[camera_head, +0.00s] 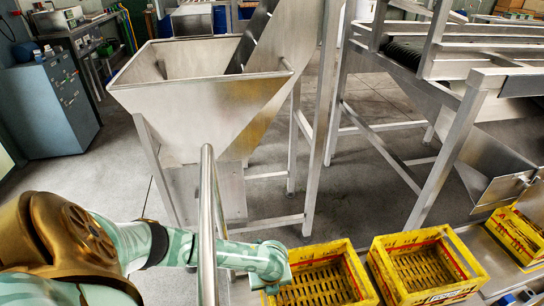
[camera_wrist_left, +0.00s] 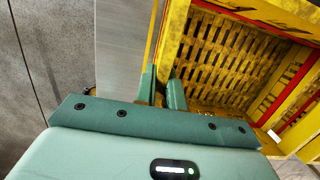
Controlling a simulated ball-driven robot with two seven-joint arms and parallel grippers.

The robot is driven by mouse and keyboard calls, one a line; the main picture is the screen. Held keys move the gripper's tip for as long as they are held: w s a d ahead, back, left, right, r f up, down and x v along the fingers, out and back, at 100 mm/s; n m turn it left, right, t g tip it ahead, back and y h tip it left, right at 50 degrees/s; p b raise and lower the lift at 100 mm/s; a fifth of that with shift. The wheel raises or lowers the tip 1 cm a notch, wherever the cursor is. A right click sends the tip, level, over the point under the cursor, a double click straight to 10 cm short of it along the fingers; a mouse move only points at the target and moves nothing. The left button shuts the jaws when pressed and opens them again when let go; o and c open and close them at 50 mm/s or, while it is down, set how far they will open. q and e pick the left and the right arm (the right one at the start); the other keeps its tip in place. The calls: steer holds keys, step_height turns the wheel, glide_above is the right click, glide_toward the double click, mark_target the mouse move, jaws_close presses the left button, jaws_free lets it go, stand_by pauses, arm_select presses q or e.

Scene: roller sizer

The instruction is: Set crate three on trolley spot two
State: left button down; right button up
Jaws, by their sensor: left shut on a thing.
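Three yellow slatted crates stand in a row at the lower right of the head view. The nearest-left crate (camera_head: 352,268) is at my left gripper (camera_head: 280,280), whose arm comes in from the left. In the left wrist view, the two green fingers of that gripper (camera_wrist_left: 162,92) are shut on the yellow wall of this crate (camera_wrist_left: 228,55), which is empty inside. The middle crate (camera_head: 452,262) and the far-right crate (camera_head: 520,240) stand to its right. I cannot read any crate numbers, and no trolley spot is clearly marked. My right gripper cannot be made out.
A steel hopper (camera_head: 200,95) on legs stands behind my left arm. A vertical metal rail (camera_head: 207,225) crosses in front of that arm. A steel roller machine frame (camera_head: 450,140) rises behind the crates. A blue-grey cabinet (camera_head: 50,105) stands far left. The concrete floor (camera_head: 350,185) between is open.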

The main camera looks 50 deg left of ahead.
arm_select(q)
steer(key=c, duration=1.5)
jaws_free()
steer(key=shift+r, duration=0.3)
steer(key=r+p, duration=0.2)
steer(key=r, duration=0.1)
steer(key=shift+d+r+p, duration=0.2)
steer(key=shift+r+p, duration=0.05)
steer(key=shift+p, duration=0.05)
step_height(320, 180, up, 8)
steer(key=s+d+p, duration=0.1)
steer(key=p, duration=0.3)
steer(key=shift+p, duration=0.4)
arm_select(e)
step_height(320, 180, up, 6)
steer(key=w+a+t, duration=0.1)
steer(key=shift+w+a, duration=0.25)
steer(key=shift+w, duration=0.05)
